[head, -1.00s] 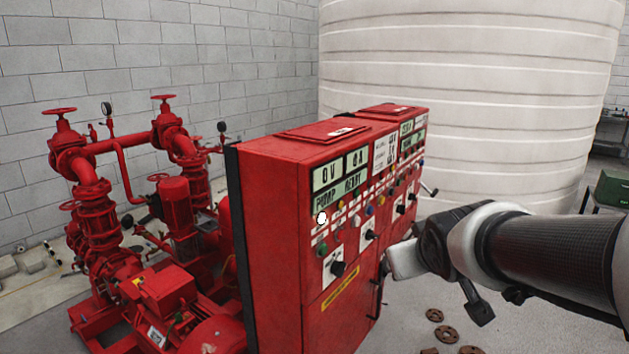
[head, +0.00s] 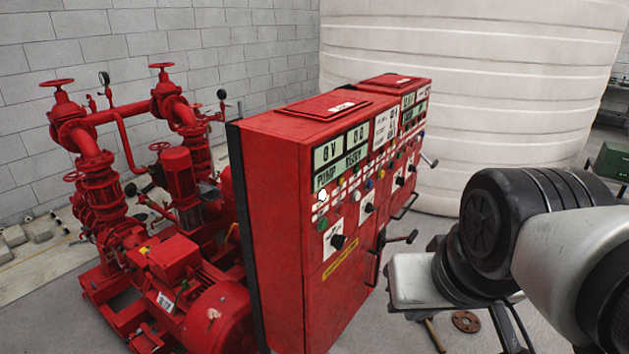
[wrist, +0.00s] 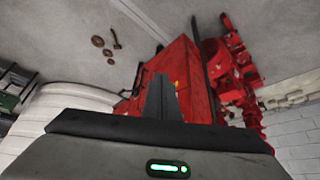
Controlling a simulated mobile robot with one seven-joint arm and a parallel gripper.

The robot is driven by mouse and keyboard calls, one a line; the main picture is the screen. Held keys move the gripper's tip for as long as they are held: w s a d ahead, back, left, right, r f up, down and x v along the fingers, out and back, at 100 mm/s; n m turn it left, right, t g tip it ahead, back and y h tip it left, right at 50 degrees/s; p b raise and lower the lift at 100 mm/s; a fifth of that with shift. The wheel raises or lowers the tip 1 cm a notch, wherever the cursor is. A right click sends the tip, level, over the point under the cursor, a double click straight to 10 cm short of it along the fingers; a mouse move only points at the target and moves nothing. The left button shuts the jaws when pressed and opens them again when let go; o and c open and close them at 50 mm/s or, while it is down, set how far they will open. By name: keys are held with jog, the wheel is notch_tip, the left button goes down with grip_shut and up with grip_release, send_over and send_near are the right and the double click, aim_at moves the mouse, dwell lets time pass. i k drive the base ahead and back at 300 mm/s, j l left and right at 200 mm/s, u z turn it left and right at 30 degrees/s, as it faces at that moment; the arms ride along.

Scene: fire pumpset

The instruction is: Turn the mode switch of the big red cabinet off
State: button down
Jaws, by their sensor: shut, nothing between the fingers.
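The big red cabinet (head: 300,240) stands at the middle of the head view, its panel facing right. The panel carries displays, small coloured buttons and several black rotary switches on white plates. The nearest black switch (head: 337,242) is low on the panel; another switch (head: 368,208) is beyond it. I cannot tell which is the mode switch, nor read its position. My gripper's fingers (wrist: 160,98) look shut and empty in the wrist view, with part of the red cabinet (wrist: 195,75) behind them. In the head view my wrist is right of the panel, apart from it.
Red pumps and pipes (head: 165,220) stand left of the cabinet. A large white tank (head: 470,90) rises behind it. A black lever (head: 403,238) juts from the cabinet front. A rusty ring (head: 466,321) lies on the floor at right. A green box (head: 612,162) is at far right.

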aim_at(337, 241)
jog(key=i+j+z, duration=0.1)
jog(key=z, duration=0.25)
jog(key=i+j+z, duration=0.15)
jog(key=z, duration=0.2)
jog(key=i+j+z, duration=0.2)
jog(key=z, duration=0.15)
